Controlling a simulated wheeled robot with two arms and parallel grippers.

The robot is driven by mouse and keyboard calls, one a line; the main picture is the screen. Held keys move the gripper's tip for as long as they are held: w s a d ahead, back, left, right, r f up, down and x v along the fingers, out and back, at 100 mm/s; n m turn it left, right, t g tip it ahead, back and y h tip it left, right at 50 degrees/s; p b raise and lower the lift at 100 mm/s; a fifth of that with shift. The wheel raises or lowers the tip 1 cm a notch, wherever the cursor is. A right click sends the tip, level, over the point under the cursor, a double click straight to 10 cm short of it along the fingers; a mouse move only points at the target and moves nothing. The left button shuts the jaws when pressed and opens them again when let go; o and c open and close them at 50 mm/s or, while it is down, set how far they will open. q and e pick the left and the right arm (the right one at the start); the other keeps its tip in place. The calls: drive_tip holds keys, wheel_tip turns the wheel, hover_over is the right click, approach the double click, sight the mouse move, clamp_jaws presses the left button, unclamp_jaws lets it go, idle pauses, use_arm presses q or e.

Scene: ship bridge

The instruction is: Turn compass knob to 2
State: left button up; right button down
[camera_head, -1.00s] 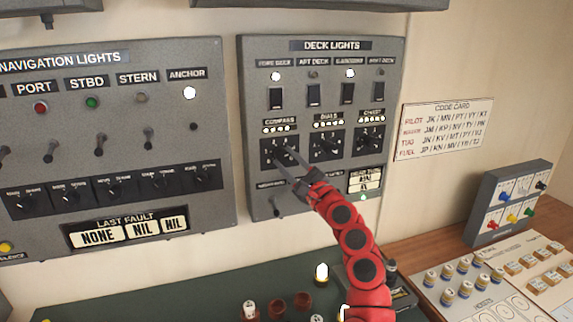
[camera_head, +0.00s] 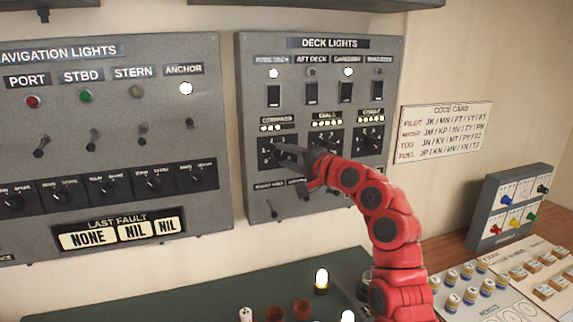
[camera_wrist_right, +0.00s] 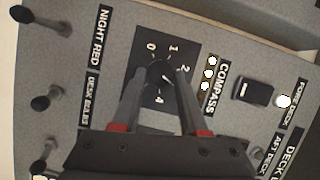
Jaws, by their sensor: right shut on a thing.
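The compass knob (camera_wrist_right: 158,73) is a dark rotary knob on a black dial plate in the right wrist view. The labels 0, 1, 2 and 4 show around it; a 3 is hidden by a finger. A pale pointer mark shows on the knob's side towards 2 and below it, but its exact setting is hard to read. My right gripper (camera_wrist_right: 160,82) is shut on the knob, one finger on each side. In the head view the right gripper (camera_head: 290,153) reaches the compass dial (camera_head: 266,156) on the deck lights panel (camera_head: 322,210). My left gripper is not in view.
The dials knob (camera_head: 329,143) and chart knob (camera_head: 369,142) sit right of the compass dial. Deck light switches (camera_head: 312,92) are above, small toggles (camera_head: 273,208) below. The navigation lights panel (camera_head: 215,120) is left. A code card (camera_head: 446,130) is on the wall.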

drive_tip(key=n+g+h+b, duration=0.1)
drive_tip(key=n+h+b, duration=0.1)
drive_tip(key=n+b, duration=0.2)
drive_tip(key=shift+a, duration=0.15)
drive_tip(key=shift+s+a+r+n+h+b, duration=0.15)
drive_tip(key=shift+n+h+b, duration=0.35)
drive_tip(key=shift+n+b, duration=0.35)
drive_tip(key=shift+w+r+n+h+b, duration=0.1)
drive_tip(key=shift+n+h+b, duration=0.4)
drive_tip(key=shift+n+b, duration=0.3)
drive_tip(key=shift+c, duration=2.2)
unclamp_jaws()
drive_tip(key=shift+r, duration=0.1)
drive_tip(key=b+v, duration=0.3)
drive_tip(key=v, duration=1.4)
drive_tip(key=shift+s, duration=0.2)
